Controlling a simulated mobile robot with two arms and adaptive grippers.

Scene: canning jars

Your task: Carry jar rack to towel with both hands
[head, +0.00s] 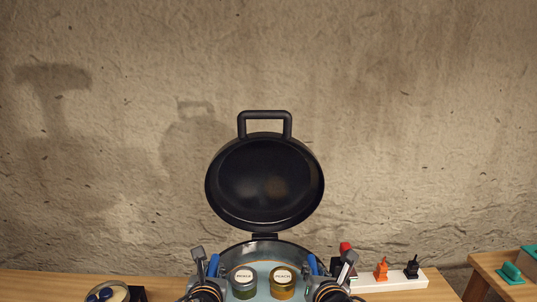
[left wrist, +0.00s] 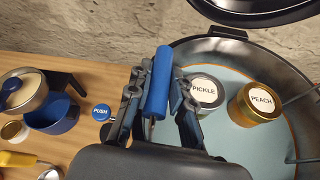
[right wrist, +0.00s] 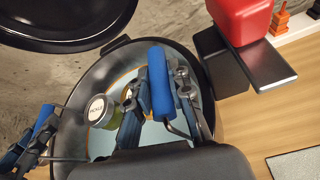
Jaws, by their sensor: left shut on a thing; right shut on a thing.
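The jar rack shows mainly as two blue handle grips and thin wires, at the open black pot (head: 262,244). My left gripper (head: 205,265) is shut on the left blue grip (left wrist: 158,82). My right gripper (head: 338,272) is shut on the right blue grip (right wrist: 160,82). Between the grippers stand a pickle jar (head: 244,285) and a peach jar (head: 282,284), upright over a light blue surface inside the pot's rim. The rack's base is hidden, so I cannot tell whether it is raised. A light grey cloth-like patch (right wrist: 297,165), perhaps the towel, lies on the table at right.
The pot's black lid (head: 265,183) stands open behind.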

